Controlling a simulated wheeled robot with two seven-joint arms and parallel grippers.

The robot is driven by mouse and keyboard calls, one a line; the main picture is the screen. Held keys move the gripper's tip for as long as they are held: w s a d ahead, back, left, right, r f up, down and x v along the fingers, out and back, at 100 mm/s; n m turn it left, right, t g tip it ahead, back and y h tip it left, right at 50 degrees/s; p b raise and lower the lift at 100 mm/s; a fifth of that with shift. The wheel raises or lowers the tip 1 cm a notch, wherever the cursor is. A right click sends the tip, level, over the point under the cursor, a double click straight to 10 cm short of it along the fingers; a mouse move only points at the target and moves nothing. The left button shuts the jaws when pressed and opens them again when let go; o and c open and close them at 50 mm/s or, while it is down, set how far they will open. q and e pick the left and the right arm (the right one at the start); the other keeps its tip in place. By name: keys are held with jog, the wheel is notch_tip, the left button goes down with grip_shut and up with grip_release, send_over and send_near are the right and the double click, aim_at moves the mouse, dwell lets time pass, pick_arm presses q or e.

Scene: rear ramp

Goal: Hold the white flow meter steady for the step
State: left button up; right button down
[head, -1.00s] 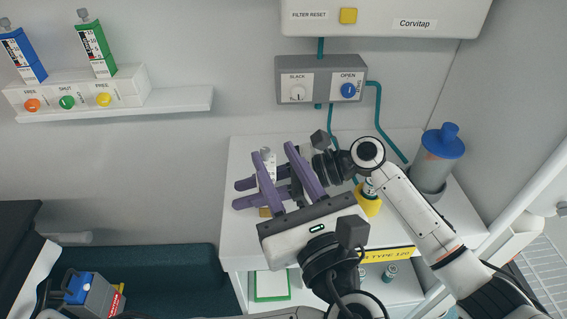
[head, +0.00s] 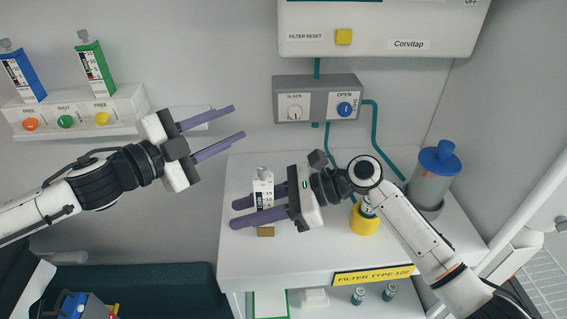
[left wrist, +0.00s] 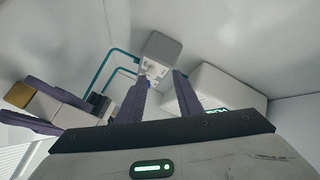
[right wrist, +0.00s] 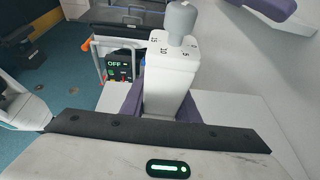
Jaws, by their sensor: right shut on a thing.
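The white flow meter (head: 263,190) stands upright over the white counter, with a grey knob on top and a brass-coloured block (head: 265,231) at its foot. My right gripper (head: 233,213) reaches in from the right and is shut on it, one purple finger on each side. In the right wrist view the white flow meter (right wrist: 170,80) fills the gap between the fingers, with scale numbers on its top. I cannot tell whether its foot touches the counter. My left gripper (head: 238,121) is open and empty, above and left of the meter; its spread fingers show in the left wrist view (left wrist: 155,85).
A grey box (head: 318,98) with SLACK and OPEN dials is on the wall. A blue-capped cylinder (head: 432,178) and a yellow-based canister (head: 364,220) stand at the counter's right. Blue (head: 22,75) and green (head: 95,68) meters stand in the left wall rack. The counter's front left is clear.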

aim_at(263, 174)
pick_arm(q)
jog(key=s+f+n+g+h, duration=0.3)
jog(key=s+n+g+h, duration=0.25)
jog(key=s, duration=0.65)
jog(key=f+x, duration=0.1)
jog(key=x, duration=1)
jog(key=shift+w+y, duration=0.2)
jog(key=shift+y, duration=0.15)
jog(key=shift+n+g, duration=0.25)
jog(key=shift+c, duration=0.2)
grip_shut()
